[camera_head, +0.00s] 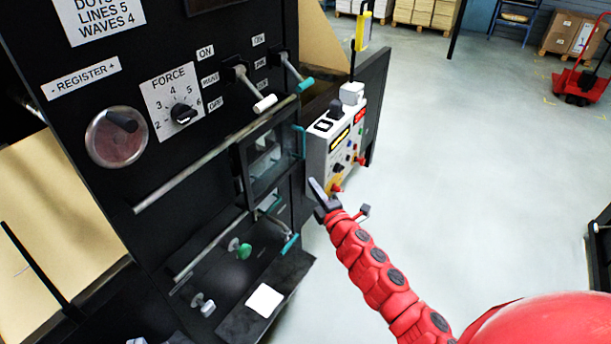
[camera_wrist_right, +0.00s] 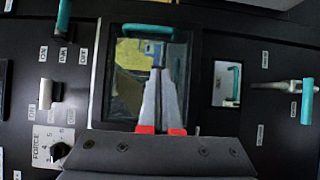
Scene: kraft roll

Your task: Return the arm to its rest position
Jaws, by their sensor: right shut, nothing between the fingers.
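My right arm (camera_head: 370,262) is red and segmented. It reaches up and left from the bottom right of the head view toward the black machine. My right gripper (camera_head: 318,192) is at its end, in front of the machine, near the lower left of the grey control box. In the right wrist view the gripper's two grey fingers (camera_wrist_right: 159,85) are together with nothing between them. They show in front of a framed window (camera_wrist_right: 113,75) with a teal handle (camera_wrist_right: 148,30). I cannot tell how far they are from it. My left gripper is not in view.
The black machine panel (camera_head: 225,55) carries a force dial (camera_head: 183,113), levers and a long rail (camera_head: 210,158). The control box (camera_head: 318,145) has several buttons. A small ledge (camera_head: 240,322) holds a white pad (camera_head: 264,301). Open floor (camera_head: 470,130) lies right; a red pallet jack (camera_head: 580,85) stands far back.

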